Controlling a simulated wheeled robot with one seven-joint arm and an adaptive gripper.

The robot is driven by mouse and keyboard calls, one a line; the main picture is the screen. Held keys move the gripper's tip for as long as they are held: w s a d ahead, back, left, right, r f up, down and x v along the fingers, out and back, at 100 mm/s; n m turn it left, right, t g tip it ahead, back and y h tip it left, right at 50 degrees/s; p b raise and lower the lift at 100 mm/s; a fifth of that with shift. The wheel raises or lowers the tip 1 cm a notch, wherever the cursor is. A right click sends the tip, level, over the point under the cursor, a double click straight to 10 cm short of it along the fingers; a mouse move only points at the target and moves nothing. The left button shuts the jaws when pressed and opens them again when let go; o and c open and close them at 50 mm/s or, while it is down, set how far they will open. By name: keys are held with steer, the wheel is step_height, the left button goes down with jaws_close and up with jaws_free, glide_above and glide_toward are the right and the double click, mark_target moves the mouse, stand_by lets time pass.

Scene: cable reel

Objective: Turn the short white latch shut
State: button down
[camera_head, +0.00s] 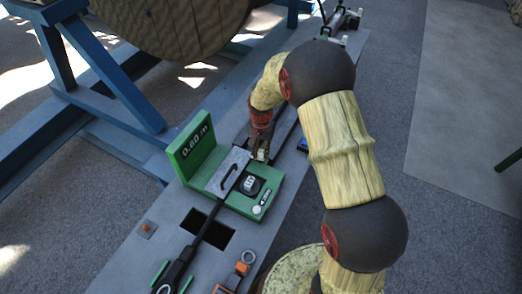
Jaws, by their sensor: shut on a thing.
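My gripper (260,148) points down at the back right edge of the green measuring unit (218,178). It is shut on a small pale piece (261,155), which looks like the short white latch; the fingers hide most of it, so its angle cannot be told. The unit has an upright plate (194,143) reading "0.60 m". A grey lid (229,173) with a black handle lies over its middle, beside a black round counter (250,185). A small white lever with a round pivot (262,202) sits on the unit's front right corner.
A black cable (205,225) runs from the lid toward the front left, past a dark rectangular opening (217,237) in the grey bench (135,255). Orange and grey parts (238,272) stand at the front. A blue frame (110,85) carries a large reel (172,28) behind.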

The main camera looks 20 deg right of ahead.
mark_target(261, 150)
steer(key=shift+m, duration=0.8)
steer(key=c, duration=1.7)
jaws_free()
steer(key=shift+o, duration=0.4)
step_height(261, 150, up, 12)
